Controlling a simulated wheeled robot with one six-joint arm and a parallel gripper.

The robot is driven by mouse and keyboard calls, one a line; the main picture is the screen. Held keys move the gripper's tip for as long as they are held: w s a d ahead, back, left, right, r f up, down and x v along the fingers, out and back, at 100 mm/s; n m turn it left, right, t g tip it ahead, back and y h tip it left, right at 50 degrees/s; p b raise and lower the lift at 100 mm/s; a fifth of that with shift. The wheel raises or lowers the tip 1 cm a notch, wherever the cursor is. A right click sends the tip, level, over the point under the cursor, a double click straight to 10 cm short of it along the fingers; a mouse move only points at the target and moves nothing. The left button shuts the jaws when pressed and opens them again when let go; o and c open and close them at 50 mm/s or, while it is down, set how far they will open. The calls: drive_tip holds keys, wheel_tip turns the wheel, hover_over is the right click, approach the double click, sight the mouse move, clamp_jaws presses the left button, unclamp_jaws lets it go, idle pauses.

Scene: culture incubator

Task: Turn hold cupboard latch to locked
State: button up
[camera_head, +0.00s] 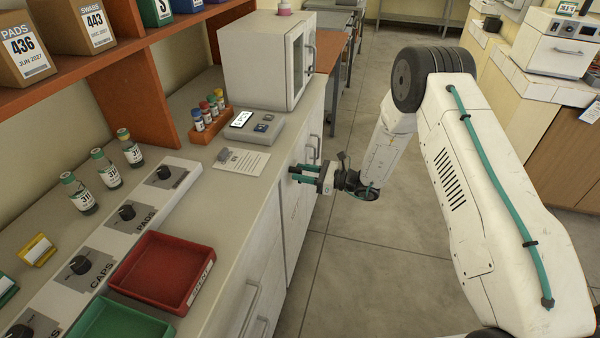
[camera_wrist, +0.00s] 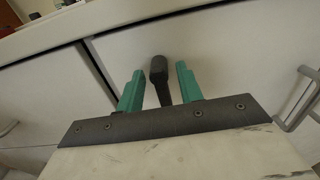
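The hold cupboard latch (camera_wrist: 158,72) shows in the wrist view as a dark lever with a thick rounded end. It stands between the two teal fingers of my gripper (camera_wrist: 158,82), with a visible gap on each side. My gripper is open and faces the pale cupboard doors (camera_wrist: 230,55). In the head view my gripper (camera_head: 306,173) is close to the cupboard front (camera_head: 268,225), below the counter edge. The latch cannot be made out there. The lower end of the lever is hidden behind the gripper's dark plate.
Door handles (camera_wrist: 302,98) stand out to the right in the wrist view. The counter holds a white incubator (camera_head: 262,65), a rack of vials (camera_head: 211,128), a red tray (camera_head: 163,270) and a row of dark knobs (camera_head: 127,212). The floor (camera_head: 370,240) beside the cupboard is clear.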

drive_tip(key=shift+w+a, duration=0.15)
drive_tip(key=shift+a, duration=0.35)
clamp_jaws()
drive_tip(key=n, duration=0.4)
drive_tip(key=shift+n, duration=0.4)
drive_tip(key=n, duration=0.4)
drive_tip(key=shift+w, duration=0.1)
drive_tip(key=n, duration=0.5)
drive_tip(key=shift+r, duration=0.1)
drive_tip(key=shift+n, duration=2.1)
